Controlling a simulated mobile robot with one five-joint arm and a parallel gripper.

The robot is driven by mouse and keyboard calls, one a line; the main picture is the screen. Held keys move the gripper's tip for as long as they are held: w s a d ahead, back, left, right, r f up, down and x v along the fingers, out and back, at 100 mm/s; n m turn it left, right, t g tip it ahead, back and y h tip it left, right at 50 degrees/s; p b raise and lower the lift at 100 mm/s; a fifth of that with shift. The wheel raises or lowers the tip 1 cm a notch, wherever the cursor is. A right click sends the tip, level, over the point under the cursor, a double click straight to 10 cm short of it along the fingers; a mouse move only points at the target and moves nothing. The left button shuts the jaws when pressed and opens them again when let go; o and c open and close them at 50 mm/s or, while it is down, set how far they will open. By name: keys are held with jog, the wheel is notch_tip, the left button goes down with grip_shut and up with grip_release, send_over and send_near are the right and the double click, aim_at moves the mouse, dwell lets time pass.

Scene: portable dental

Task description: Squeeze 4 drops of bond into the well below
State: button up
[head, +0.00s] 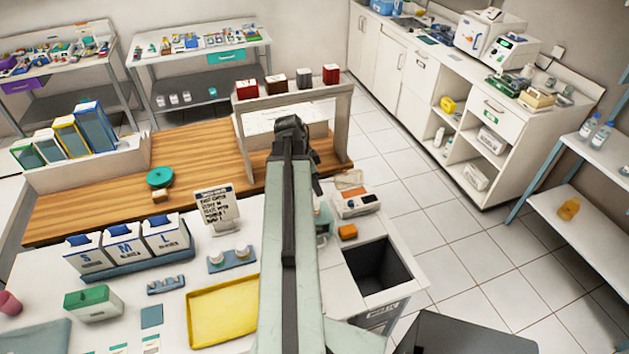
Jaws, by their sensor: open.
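A raised light shelf (290,97) stands at the far side of the wooden counter. On it is a row of small containers: a red one (247,89), a brown one (277,85), a dark one (304,79) and another red one (330,75). I cannot read their labels, so I cannot tell which is the bond. A white panel (262,121) shows under the shelf; no well can be made out. My gripper (290,128) is at the far end of my extended arm, in front of the shelf's opening and below the containers. It is open; nothing shows in it.
Tiled floor is free at right.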

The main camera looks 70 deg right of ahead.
notch_tip(320, 180, down, 11)
jog(key=b, duration=0.9)
jog(key=shift+b, duration=0.3)
jog(key=shift+r, duration=0.2)
jog(key=c, duration=0.8)
jog(key=o, duration=0.6)
